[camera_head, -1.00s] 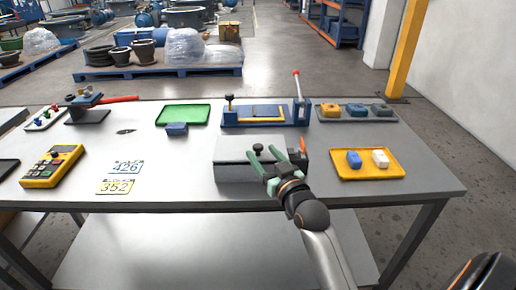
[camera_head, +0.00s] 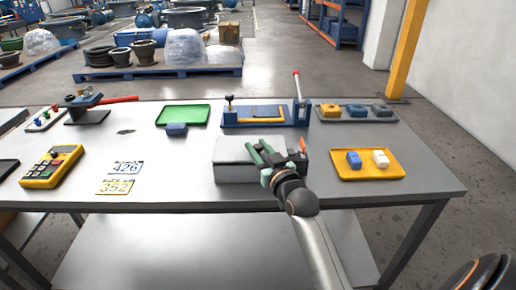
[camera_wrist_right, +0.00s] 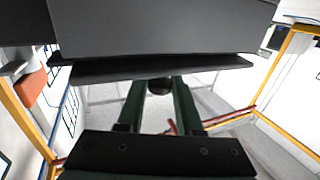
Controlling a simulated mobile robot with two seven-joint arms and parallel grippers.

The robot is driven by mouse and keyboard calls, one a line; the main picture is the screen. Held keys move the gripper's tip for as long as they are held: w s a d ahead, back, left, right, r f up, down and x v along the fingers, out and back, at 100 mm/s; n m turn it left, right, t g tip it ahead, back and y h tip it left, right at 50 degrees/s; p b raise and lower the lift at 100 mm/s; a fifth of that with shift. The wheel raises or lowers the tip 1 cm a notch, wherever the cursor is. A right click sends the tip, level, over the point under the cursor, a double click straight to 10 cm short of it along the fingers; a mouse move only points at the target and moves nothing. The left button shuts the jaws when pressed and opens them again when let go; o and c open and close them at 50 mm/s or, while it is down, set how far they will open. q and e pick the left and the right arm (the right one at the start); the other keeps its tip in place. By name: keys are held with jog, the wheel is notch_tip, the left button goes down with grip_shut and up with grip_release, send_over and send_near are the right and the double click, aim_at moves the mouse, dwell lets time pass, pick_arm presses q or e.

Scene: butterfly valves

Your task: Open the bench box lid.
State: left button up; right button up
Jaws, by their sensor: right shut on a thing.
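The bench box (camera_head: 234,174) is a grey box near the front middle of the table, and its flat lid (camera_head: 232,150) looks down on it in the head view. My right gripper (camera_head: 258,149) reaches over the lid from the front right, its green fingers closed around the lid's dark knob. The fingers hide the knob in the head view. In the right wrist view the round black knob (camera_wrist_right: 159,86) shows between the two green fingers, close to the dark grey lid edge (camera_wrist_right: 160,68). My left gripper is not in view.
A yellow tray (camera_head: 367,174) with a blue and a white block lies right of the box. A blue fixture (camera_head: 265,124) with a red-topped lever stands behind it. Number cards (camera_head: 116,187) lie to the left, with bare table between.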

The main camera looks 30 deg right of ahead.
grip_shut()
dwell(0.8)
